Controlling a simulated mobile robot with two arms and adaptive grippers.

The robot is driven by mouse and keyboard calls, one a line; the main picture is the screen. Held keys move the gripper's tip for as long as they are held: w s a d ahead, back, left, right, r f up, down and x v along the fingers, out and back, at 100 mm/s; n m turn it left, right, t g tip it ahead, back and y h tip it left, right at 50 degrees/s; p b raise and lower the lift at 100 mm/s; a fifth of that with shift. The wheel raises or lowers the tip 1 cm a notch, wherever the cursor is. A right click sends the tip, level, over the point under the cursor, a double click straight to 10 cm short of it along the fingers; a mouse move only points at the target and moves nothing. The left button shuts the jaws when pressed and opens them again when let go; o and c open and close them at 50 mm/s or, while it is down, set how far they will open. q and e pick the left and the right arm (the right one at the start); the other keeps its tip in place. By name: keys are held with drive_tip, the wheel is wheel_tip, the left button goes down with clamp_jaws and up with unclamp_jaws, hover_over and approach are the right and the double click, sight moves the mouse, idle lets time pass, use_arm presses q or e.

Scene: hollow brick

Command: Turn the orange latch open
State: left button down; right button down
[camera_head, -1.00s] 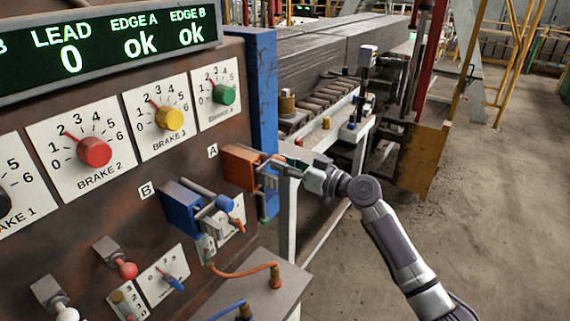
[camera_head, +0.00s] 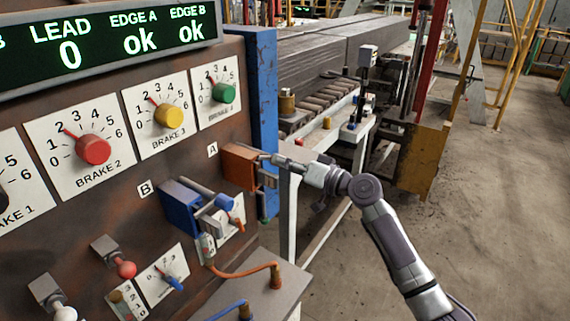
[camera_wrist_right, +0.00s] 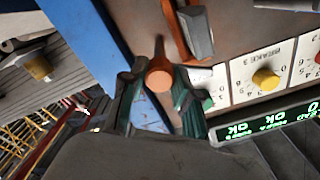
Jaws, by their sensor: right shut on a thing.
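The orange latch (camera_head: 240,167) is a box on the brown panel beside the label A. Its orange lever shows in the right wrist view as a round-ended bar (camera_wrist_right: 159,74) between the fingertips. My right gripper (camera_head: 277,161) reaches in from the right at the latch and is shut on the lever; it also fills the lower middle of the right wrist view (camera_wrist_right: 158,92). The gripper hides most of the lever in the head view. My left gripper is not in view.
A blue latch (camera_head: 182,207) marked B sits below left, close by. A blue post (camera_head: 263,110) stands just behind. The panel carries brake knobs, such as a green one (camera_head: 223,92), and a display (camera_head: 105,45). Floor at right is clear.

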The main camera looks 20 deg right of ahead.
drive_tip(key=shift+r+m+p, duration=0.1)
drive_tip(key=shift+m+p, duration=2.45)
drive_tip(key=shift+m, duration=3.95)
drive_tip(key=c, duration=0.8)
unclamp_jaws()
drive_tip(key=shift+c, duration=0.2)
drive_tip(key=shift+s+d, duration=0.1)
drive_tip(key=v, duration=1.1)
drive_tip(key=shift+s+d, duration=0.3)
